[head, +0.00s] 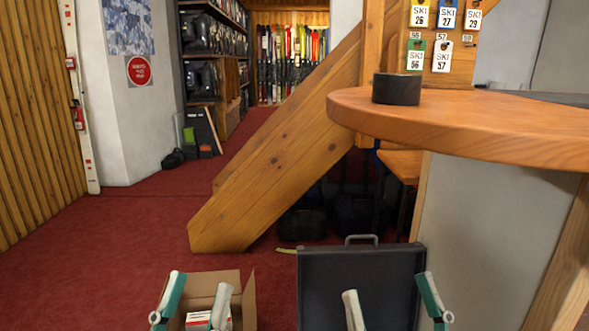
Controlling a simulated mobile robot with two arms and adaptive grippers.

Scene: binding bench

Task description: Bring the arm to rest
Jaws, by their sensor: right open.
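My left gripper (200,282) is at the bottom left of the head view, its two pale fingers with teal sides apart and nothing between their tips. It shows in front of an open cardboard box (249,298). My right gripper (386,285) is at the bottom centre-right, open and empty, its fingers spread wider. It shows in front of the dark open lid of a case (318,275) with a handle on top. The lower parts of both grippers are cut off by the bottom edge.
A red and white package (198,320) is inside the cardboard box. A rounded wooden counter (470,118) juts in from the right, with a black cylinder (396,88) on it. A slanted wooden beam (270,150) stands behind. Red carpet (110,250) is clear at the left.

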